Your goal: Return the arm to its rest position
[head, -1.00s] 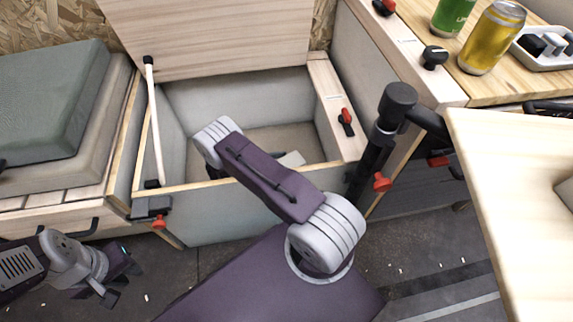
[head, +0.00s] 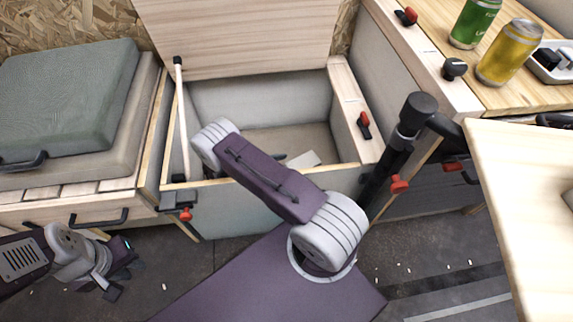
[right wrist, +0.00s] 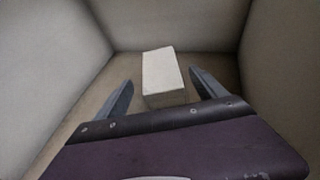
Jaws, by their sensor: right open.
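My right arm (head: 270,180) reaches down into the open storage box (head: 265,215) under the raised wooden lid (head: 240,35). Its gripper is hidden behind the arm in the head view. In the right wrist view my right gripper (right wrist: 161,80) is open, its two fingers apart. A white block (right wrist: 160,72) lies on the box floor between and beyond the fingertips; I cannot tell if they touch it. The block also shows in the head view (head: 303,160), partly hidden by the arm. My left gripper (head: 118,272) hangs at the lower left over the floor, too small to tell its jaws.
A white lid strut (head: 182,120) stands at the box's left side. A cushioned bench (head: 70,100) is at left. A counter with a green can (head: 474,22) and a yellow can (head: 508,52) is at upper right. A pale tabletop (head: 520,190) is at right.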

